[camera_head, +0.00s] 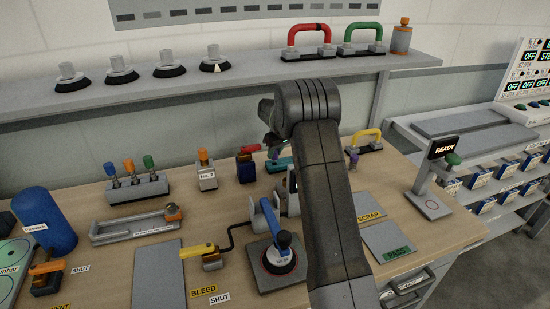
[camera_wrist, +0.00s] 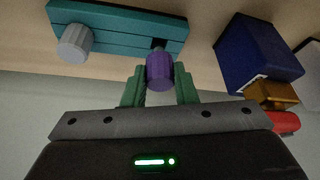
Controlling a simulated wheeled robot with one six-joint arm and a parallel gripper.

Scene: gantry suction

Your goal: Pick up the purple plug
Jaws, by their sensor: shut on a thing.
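The purple plug (camera_wrist: 159,72) is between the two green fingers of my gripper (camera_wrist: 159,88) in the wrist view, and the fingers are shut on it. The plug's far end is at a dark hole near one end of a teal block (camera_wrist: 112,24); I cannot tell whether it is still seated there. In the head view my gripper (camera_head: 273,146) is small and partly hidden by my arm, just above the teal block (camera_head: 284,163).
A grey knob (camera_wrist: 75,43) is on the teal block's other end. A dark blue block (camera_head: 245,168) stands close beside it. An orange-topped post (camera_head: 206,168) stands further left. A yellow handle (camera_head: 368,138) is to the right, and a shelf (camera_head: 200,91) runs behind.

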